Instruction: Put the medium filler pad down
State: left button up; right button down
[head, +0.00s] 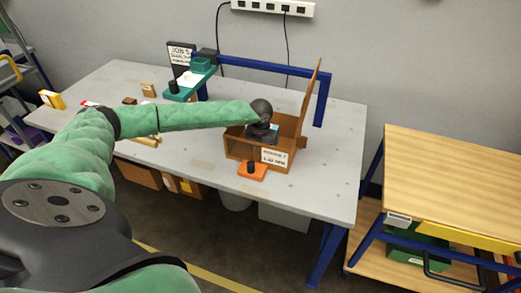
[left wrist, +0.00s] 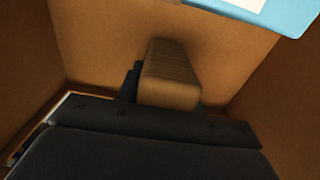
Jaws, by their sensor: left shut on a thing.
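The medium filler pad, a brown ribbed block (left wrist: 172,75), shows in the left wrist view, with a dark finger (left wrist: 130,82) of my left gripper at its left side. My left gripper (head: 262,133) is shut on the pad and reaches down into the open brown box (head: 240,152) on the table. The box's walls surround the pad in the left wrist view; whether the pad touches the floor I cannot tell. In the head view the pad is hidden by the gripper and box. My right gripper is not in view.
A light blue item (left wrist: 275,12) lies in the box near the pad. The box's lid (head: 311,95) stands open at the right. An orange stamp-like piece (head: 252,172) sits before the box. A teal device (head: 190,83) stands behind left. The grey table (head: 335,160) is clear at right.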

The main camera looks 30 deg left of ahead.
pick_arm(q)
jog(key=shift+f, duration=0.1)
jog(key=o, duration=1)
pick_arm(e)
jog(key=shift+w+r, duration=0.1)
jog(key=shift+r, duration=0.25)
pick_arm(q)
jog(key=shift+r, duration=0.2)
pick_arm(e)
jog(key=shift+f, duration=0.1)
pick_arm(q)
jog(key=shift+r, duration=0.15)
notch_tip(320, 180, up, 11)
jog(key=b, duration=0.4)
jog(key=shift+f, duration=0.2)
jog(key=shift+r+b, duration=0.3)
jog(key=shift+r, duration=0.2)
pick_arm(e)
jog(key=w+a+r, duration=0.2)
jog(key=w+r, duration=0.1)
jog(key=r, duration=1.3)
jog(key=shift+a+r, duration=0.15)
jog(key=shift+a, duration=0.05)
pick_arm(q)
jog(key=shift+r, duration=0.1)
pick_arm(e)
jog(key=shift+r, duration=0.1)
